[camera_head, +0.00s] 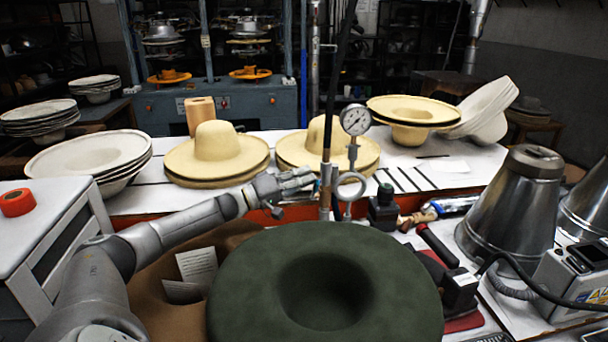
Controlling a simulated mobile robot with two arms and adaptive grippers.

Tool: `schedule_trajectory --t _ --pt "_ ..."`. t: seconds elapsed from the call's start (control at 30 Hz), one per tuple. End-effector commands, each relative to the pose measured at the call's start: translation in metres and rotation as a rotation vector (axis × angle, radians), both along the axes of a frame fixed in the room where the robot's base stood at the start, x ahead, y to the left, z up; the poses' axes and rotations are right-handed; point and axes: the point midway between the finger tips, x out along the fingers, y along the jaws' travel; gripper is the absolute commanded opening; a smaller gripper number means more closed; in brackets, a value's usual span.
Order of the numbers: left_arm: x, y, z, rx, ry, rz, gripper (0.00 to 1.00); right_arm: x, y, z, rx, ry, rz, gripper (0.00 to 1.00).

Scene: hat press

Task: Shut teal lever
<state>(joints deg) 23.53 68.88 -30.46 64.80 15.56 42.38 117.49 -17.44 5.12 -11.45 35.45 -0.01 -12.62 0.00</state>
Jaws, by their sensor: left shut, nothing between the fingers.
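A small teal-blue piece (317,187) shows on the upright pipe below the round pressure gauge (355,120). It looks like the teal lever, but it is small and partly hidden, so I cannot tell its angle. My left gripper (309,180) reaches in from the left, with its shut, empty fingertips just beside that piece. I cannot tell whether they touch it. My right gripper is not in view.
A dark green hat (245,275) fills the front middle. Cream hats (217,141) sit on the white table behind my left arm. A grey metal cone (515,205) and tools with black handles (436,245) crowd the right. A red tape roll (17,202) lies on the left cabinet.

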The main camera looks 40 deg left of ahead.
Motion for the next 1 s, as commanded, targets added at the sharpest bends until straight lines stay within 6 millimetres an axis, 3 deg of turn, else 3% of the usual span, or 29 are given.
schedule_trajectory --t 0.37,1.0 --pt "-0.006 0.003 -0.003 0.001 0.004 0.001 0.0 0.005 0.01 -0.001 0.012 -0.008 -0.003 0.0" --pt "-0.068 0.03 -0.018 0.0 0.008 0.001 0.0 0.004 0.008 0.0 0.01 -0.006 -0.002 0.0"
